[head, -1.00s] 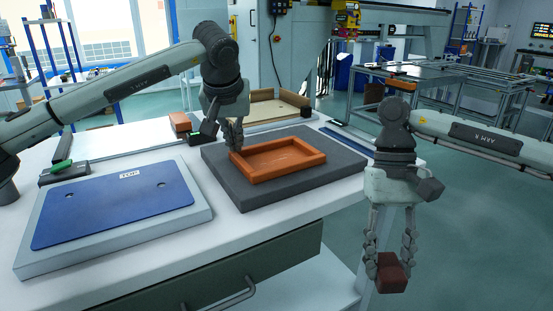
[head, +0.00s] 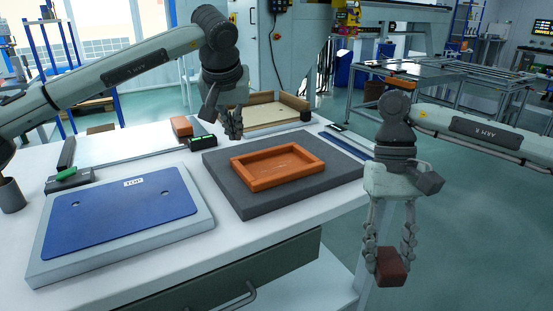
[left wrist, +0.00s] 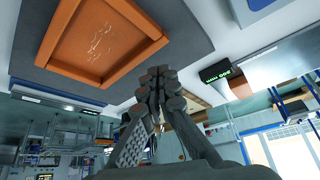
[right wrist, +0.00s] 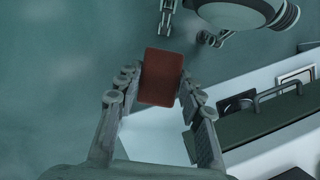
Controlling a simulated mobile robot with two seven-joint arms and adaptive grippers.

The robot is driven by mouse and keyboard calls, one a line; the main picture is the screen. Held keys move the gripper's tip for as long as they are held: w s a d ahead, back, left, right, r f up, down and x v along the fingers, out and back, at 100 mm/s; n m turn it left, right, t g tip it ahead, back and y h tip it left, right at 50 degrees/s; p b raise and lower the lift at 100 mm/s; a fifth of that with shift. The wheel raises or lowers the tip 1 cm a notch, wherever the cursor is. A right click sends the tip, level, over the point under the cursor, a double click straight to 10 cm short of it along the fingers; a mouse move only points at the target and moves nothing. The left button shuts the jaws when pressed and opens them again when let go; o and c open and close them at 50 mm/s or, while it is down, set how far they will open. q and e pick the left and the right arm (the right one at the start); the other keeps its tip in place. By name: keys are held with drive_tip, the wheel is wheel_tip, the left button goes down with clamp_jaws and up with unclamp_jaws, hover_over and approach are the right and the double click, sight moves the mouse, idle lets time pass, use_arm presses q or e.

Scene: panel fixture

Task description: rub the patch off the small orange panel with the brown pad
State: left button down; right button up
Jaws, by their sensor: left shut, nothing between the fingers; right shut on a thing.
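The small orange panel (head: 277,167) has a raised rim and lies on a dark grey mat (head: 225,179) on the white table. In the left wrist view, a patch of faint pale scribbles (left wrist: 100,42) shows on the panel floor. My right gripper (head: 390,252) is shut on the reddish-brown pad (head: 392,271), held off the table's right side; the pad (right wrist: 160,77) also shows in the right wrist view.
A blue-topped board (head: 120,212) lies at the left of the table. Behind stand another brown block (head: 181,126), a small black box with a green display (head: 203,141) and a shallow wooden tray (head: 270,117). A drawer with a handle (head: 237,297) is below the table front.

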use_arm(q)
drive_tip(key=shift+r, duration=0.55)
use_arm(e)
drive_tip(key=shift+r, duration=0.4)
